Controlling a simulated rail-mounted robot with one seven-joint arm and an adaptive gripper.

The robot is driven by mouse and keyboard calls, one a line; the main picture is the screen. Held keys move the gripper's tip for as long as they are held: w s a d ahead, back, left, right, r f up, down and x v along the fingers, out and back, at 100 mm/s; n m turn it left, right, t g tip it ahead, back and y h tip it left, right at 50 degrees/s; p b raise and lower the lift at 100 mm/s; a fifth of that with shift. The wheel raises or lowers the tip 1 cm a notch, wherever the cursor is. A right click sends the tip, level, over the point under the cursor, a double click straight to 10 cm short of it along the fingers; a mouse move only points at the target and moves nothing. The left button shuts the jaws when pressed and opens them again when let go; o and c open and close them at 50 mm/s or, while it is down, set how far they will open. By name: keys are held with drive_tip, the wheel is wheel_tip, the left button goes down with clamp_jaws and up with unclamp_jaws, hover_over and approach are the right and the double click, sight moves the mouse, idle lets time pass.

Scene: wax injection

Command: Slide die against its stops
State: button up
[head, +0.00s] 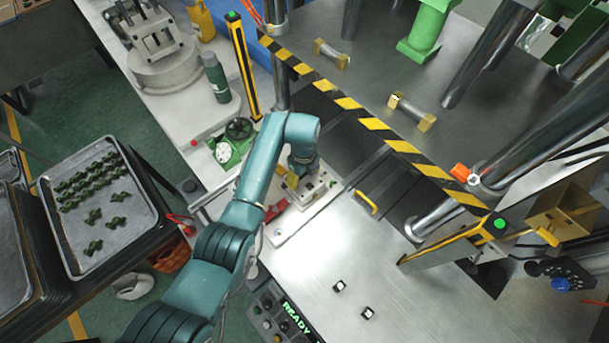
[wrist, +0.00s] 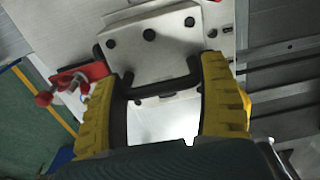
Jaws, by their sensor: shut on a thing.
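The die (head: 313,188) is a pale metal block with dark round holes, lying flat on the machine's bed at the front edge of the press. In the wrist view the die (wrist: 160,45) fills the top middle. My gripper (head: 293,181) is low over the die's near-left part.
A red clamp (wrist: 72,82) stands left of the die in the wrist view. A yellow-and-black striped bar (head: 347,103) crosses the press beyond. A yellow handle (head: 367,203) lies to the right. The bed's near-right surface (head: 420,300) is mostly clear. A tray of green parts (head: 85,255) is far left.

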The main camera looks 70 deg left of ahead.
drive_tip(key=shift+w+a+b, duration=0.3)
drive_tip(key=shift+w+b, duration=0.2)
drive_tip(key=shift+b, duration=0.15)
idle(0.3)
drive_tip(key=o, duration=1.2)
wheel_tip(320, 180, up, 12)
